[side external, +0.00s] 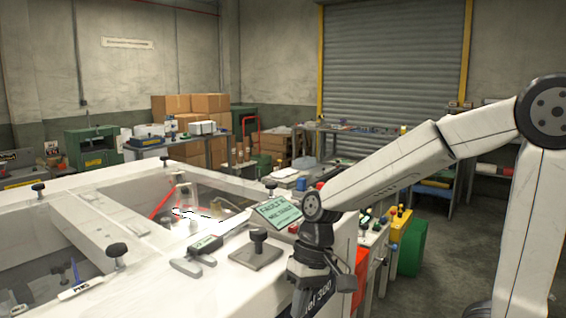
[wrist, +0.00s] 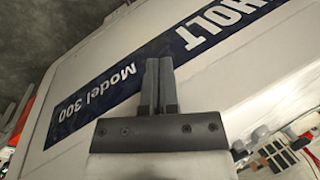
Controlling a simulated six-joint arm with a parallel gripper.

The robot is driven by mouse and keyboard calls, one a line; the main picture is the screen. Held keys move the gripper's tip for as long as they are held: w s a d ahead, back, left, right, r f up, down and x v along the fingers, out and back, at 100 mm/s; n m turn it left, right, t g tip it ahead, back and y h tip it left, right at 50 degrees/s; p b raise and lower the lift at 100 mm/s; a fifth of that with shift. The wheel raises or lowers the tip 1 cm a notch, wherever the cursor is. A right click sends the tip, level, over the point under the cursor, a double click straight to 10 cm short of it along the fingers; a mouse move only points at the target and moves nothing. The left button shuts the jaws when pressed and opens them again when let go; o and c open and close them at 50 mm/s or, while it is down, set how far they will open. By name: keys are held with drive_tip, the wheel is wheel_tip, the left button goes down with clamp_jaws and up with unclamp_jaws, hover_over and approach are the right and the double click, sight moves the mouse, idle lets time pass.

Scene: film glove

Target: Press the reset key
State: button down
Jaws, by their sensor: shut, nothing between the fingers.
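My gripper (side external: 300,300) is in front of the white machine's front panel in the side external view, pointing downward. In the wrist view its two fingers (wrist: 159,62) are together and empty, over the white panel with the dark "HOLT Model 300" band (wrist: 120,85). A control area with several small buttons (wrist: 283,155) shows at the lower right of the wrist view, apart from the fingers. In the side external view a lit display (side external: 278,212) sits on the machine's top, left of my wrist. I cannot make out which key is the reset key.
The white machine top (side external: 130,240) has open bays, black knobs and a dark plate with a knob (side external: 257,250). A grey handled tool (side external: 197,255) lies beside it. Floor is clear farther right.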

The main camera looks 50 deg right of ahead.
wheel_tip(320, 180, up, 4)
drive_tip(key=w+m+y, duration=0.2)
wheel_tip(320, 180, up, 16)
drive_tip(key=m+t, duration=0.7)
drive_tip(key=m, duration=0.6)
hover_over(297, 226)
drive_tip(key=shift+d+f, duration=0.1)
drive_tip(key=shift+f, duration=0.05)
drive_tip(key=shift+f, duration=0.15)
drive_tip(key=shift+f, duration=4.3)
drive_tip(key=shift+f, duration=0.85)
drive_tip(key=shift+r, duration=0.9)
drive_tip(key=shift+r, duration=0.1)
